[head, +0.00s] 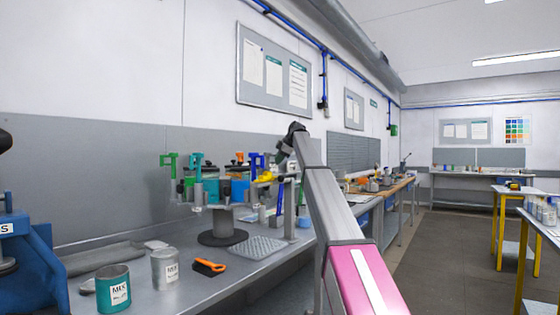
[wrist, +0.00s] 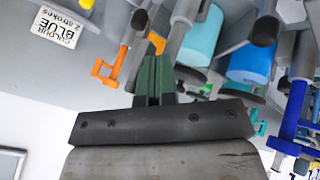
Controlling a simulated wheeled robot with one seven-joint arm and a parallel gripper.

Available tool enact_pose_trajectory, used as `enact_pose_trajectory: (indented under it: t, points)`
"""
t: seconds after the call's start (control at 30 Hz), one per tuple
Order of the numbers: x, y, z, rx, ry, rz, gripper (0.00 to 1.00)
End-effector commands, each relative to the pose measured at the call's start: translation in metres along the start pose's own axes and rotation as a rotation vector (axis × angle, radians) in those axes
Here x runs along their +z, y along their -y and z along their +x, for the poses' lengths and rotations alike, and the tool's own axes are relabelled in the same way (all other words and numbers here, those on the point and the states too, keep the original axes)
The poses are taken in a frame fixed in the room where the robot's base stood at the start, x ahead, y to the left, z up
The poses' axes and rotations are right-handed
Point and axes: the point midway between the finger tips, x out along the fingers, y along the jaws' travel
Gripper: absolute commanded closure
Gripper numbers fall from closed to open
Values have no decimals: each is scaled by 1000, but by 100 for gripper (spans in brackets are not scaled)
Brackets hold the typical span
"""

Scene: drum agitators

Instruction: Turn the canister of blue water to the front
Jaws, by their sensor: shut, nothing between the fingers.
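A carousel of drum agitators stands on a round dark base (head: 222,238) on the grey bench. It carries several canisters and coloured crank handles. In the head view a blue canister (head: 240,190) sits on its right side, by a blue handle (head: 257,160). The wrist view shows a blue canister (wrist: 252,50), a light cyan one (wrist: 203,36), a blue handle (wrist: 292,122) and an orange handle (wrist: 108,72). My gripper (wrist: 152,68) is shut and empty, its green fingers pointing among the carousel's rods; I cannot tell whether they touch. In the head view its fingertips are hard to make out.
A card reading "COLOUR BLUE, 2 strokes" (wrist: 57,28) appears upside down in the wrist view. On the bench are a green MIX tin (head: 113,290), a grey tin (head: 165,270), an orange-handled brush (head: 209,266) and a perforated grey mat (head: 248,248). The front bench is partly clear.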

Motion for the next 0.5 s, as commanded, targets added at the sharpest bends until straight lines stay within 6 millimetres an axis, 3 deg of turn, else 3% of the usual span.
enact_pose_trajectory:
  t: [0.2, 0.5]
  points:
    - [1, -18, 8, 2, 2, 2, 100]
    - [1, -27, 13, 3, 3, 3, 100]
